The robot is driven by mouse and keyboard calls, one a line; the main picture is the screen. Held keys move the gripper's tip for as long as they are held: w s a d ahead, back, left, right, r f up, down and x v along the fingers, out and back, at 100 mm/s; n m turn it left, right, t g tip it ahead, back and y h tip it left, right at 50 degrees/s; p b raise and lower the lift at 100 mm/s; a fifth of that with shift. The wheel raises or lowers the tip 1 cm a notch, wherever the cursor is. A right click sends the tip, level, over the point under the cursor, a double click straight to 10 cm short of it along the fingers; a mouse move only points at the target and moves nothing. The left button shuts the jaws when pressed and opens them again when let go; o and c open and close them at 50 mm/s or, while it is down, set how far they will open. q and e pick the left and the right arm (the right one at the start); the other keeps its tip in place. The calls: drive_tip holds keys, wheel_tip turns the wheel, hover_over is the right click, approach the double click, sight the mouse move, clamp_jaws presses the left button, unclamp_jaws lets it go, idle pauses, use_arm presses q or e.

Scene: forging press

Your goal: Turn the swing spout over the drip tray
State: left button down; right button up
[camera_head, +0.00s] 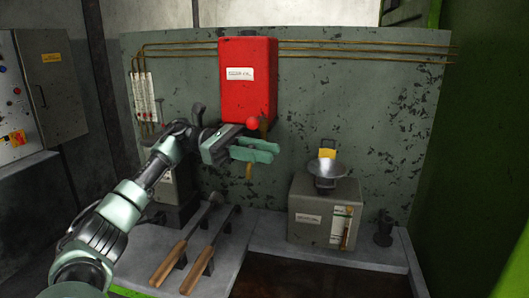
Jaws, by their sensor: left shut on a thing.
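A red tank (247,75) with a white label hangs on the green back panel. A red ball knob (252,123) and a brass fitting (264,126) show below it. My left gripper (268,150) is just under the tank, with its green fingers closed around part of the brass swing spout. I cannot tell for sure which thing is the drip tray; a dark rusty recessed surface (320,278) lies at the bottom centre. My right gripper is not in view.
Two wooden-handled tools (171,262) lie on the ledge below my arm. Brass pipes (360,53) run along the panel. A small dark fitting (383,230) stands at the right.

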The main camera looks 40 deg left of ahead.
use_arm(q)
drive_tip(key=shift+r, duration=0.2)
drive_tip(key=c, duration=1.3)
unclamp_jaws()
drive_tip(key=shift+a, duration=0.1)
drive_tip(key=shift+o, duration=0.2)
drive_tip(key=shift+f, duration=0.1)
drive_tip(key=b+v, duration=0.1)
drive_tip(key=v, duration=0.7)
drive_tip(key=shift+s+f, duration=0.1)
